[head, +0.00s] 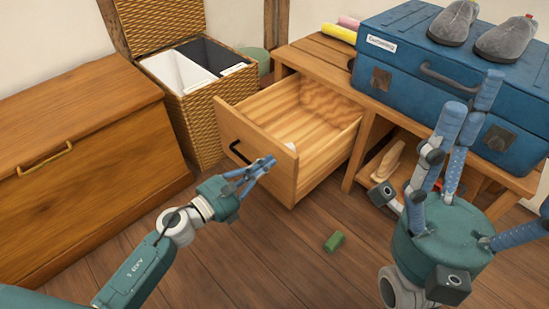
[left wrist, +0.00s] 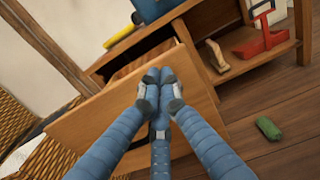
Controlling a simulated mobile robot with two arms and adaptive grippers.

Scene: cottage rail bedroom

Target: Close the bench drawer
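The bench drawer (head: 258,146) is pulled well out of the wooden bench (head: 317,58). Its inside shows bare wood, with a small white thing partly hidden behind the front panel. A dark handle (head: 240,152) sits on the front. My left gripper (head: 266,163) is at the drawer front, right of the handle, with its fingertips together and nothing seen between them. In the left wrist view, the fingertips overlap the drawer front (left wrist: 85,130); I cannot tell whether they touch it. My right gripper (head: 495,130) has its fingers spread and empty, before the bench's right part.
A wicker hamper (head: 200,120) stands close left of the drawer, and a wooden chest (head: 75,160) farther left. A blue suitcase (head: 400,65) with grey slippers (head: 510,40) lies on the bench. A green block (head: 334,241) lies on the floor.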

